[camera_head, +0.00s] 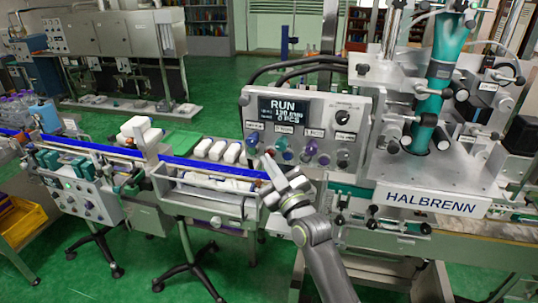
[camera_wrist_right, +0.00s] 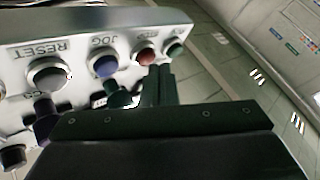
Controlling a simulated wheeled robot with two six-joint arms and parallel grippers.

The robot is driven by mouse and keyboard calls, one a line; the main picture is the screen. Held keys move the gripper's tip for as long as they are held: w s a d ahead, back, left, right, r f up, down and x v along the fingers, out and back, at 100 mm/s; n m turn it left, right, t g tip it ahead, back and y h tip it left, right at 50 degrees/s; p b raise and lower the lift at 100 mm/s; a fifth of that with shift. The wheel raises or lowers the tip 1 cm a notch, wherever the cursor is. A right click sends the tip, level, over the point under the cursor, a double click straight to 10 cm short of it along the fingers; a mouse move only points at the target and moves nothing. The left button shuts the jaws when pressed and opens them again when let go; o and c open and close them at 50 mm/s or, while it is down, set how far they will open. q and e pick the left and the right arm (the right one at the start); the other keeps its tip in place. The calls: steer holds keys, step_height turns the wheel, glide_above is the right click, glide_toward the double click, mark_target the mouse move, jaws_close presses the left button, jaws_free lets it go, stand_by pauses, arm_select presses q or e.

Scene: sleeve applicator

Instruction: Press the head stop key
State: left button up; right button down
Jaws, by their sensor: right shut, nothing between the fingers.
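The control panel (camera_head: 364,108) of the HALBRENN machine has a screen (camera_head: 282,110) reading RUN. Below the screen is a row of round keys. In the right wrist view, the red key (camera_wrist_right: 146,56), apparently the stop key, sits between a blue JOG key (camera_wrist_right: 103,64) and a green key (camera_wrist_right: 174,48). The small labels over the red and green keys are hard to read. My right gripper (camera_head: 269,163) is shut and empty, at the panel's lower left. In the wrist view its fingertips (camera_wrist_right: 160,72) are close to the red and green keys; I cannot tell whether they touch. My left gripper is not in view.
A grey RESET key (camera_wrist_right: 48,75) is at the left in the wrist view. Coloured knobs (camera_head: 287,154) stick out under the keys. A blue-edged conveyor (camera_head: 205,165) with white packs runs left of the panel. A selector knob (camera_head: 343,117) sits right of the screen.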

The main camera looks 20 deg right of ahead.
steer(key=shift+w+d, duration=0.2)
steer(key=shift+w, duration=0.15)
stand_by(0.6)
steer(key=shift+s, duration=0.1)
steer(key=shift+s+a+b, duration=0.3)
steer(key=shift+s+a, duration=0.2)
steer(key=shift+s, duration=0.15)
steer(key=s+a, duration=0.1)
steer(key=s+b, duration=0.1)
steer(key=s+a+b, duration=0.1)
steer(key=s, duration=0.1)
steer(key=shift+a, duration=0.35)
stand_by(0.8)
